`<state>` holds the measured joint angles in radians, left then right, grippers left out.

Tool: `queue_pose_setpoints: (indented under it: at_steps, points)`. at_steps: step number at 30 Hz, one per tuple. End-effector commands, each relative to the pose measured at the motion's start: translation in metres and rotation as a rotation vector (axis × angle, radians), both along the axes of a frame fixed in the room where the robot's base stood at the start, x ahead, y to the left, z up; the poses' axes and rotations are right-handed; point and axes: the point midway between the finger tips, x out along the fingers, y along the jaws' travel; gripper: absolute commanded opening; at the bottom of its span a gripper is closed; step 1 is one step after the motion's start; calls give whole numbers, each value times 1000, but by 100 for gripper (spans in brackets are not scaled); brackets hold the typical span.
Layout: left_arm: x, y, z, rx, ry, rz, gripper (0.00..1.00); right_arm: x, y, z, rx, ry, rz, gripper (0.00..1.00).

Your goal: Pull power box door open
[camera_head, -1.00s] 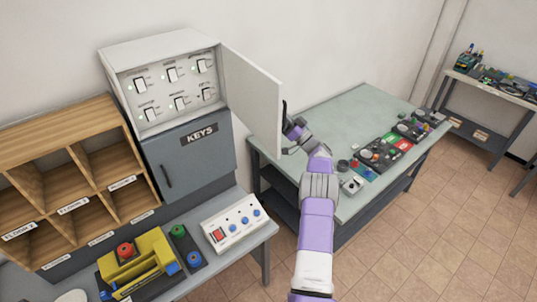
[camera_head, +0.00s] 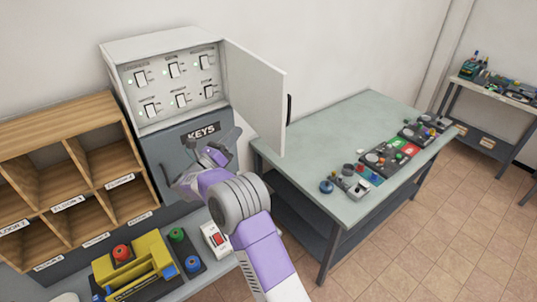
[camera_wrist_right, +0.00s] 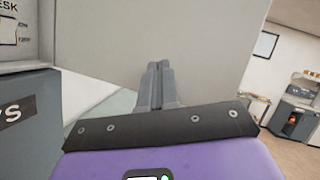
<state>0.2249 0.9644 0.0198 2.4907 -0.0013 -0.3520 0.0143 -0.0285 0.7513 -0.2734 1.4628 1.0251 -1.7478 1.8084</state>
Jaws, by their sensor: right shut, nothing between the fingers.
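The power box (camera_head: 165,80) is white and shows rows of switches inside. Its white door (camera_head: 256,95) stands open, swung out from the right side of the box. A dark handle (camera_head: 289,109) sits on the door's far outer edge. My right gripper (camera_head: 233,130) is shut and empty, in front of the grey keys cabinet and on the inner side of the door. In the right wrist view its closed fingers (camera_wrist_right: 158,66) point at the door's plain inner face (camera_wrist_right: 190,45). I cannot tell whether they touch it. My left gripper is not in view.
The grey keys cabinet (camera_head: 165,150) is below the box. Wooden pigeonholes (camera_head: 60,130) stand at the left. A yellow control unit (camera_head: 135,262) and a white switch panel (camera_head: 215,240) lie on the near counter. A table (camera_head: 345,125) with several controls stands right of the door.

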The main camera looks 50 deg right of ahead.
Motion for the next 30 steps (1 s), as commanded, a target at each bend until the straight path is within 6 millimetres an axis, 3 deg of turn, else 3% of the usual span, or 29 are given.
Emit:
queue_pose_setpoints:
  at_steps: [1,6,9,13,20,30]
  points:
    - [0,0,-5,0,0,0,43,-10,18,-2,57,-91,-26,0]
    - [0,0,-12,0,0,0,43,-46,65,-12,219,-335,-141,0]
    - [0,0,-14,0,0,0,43,-61,84,-17,274,-413,-194,0]
    - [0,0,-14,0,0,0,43,-70,96,-20,307,-457,-232,0]
    - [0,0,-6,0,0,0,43,-79,75,-19,312,-462,-242,0]
    - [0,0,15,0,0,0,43,-100,5,-18,313,-460,-241,0]
